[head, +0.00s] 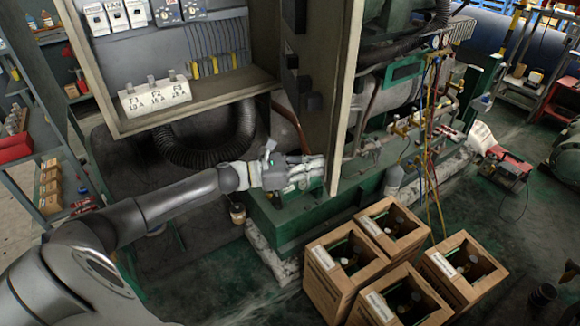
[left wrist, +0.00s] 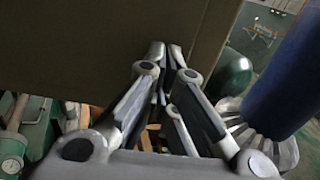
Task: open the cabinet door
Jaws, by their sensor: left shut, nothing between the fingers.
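The beige cabinet (head: 122,118) stands at the upper left of the head view, its inside exposed. Its door (head: 322,105) stands swung open, seen nearly edge-on, with dark fittings on its inner face. My left gripper (head: 321,168) is shut and empty by the lower part of the door, on its inner side. In the left wrist view the door fills the upper left as a shaded panel (left wrist: 80,45), and my left fingertips (left wrist: 167,52) point at its lower right area. I cannot tell whether they touch it. My right gripper is not in view.
Several open wooden boxes (head: 343,262) stand on the floor below the door. Pipes and gauges of the green-framed machine (head: 405,120) lie right of it. A black corrugated hose (head: 205,150) hangs under the cabinet. Shelves (head: 48,180) stand at left.

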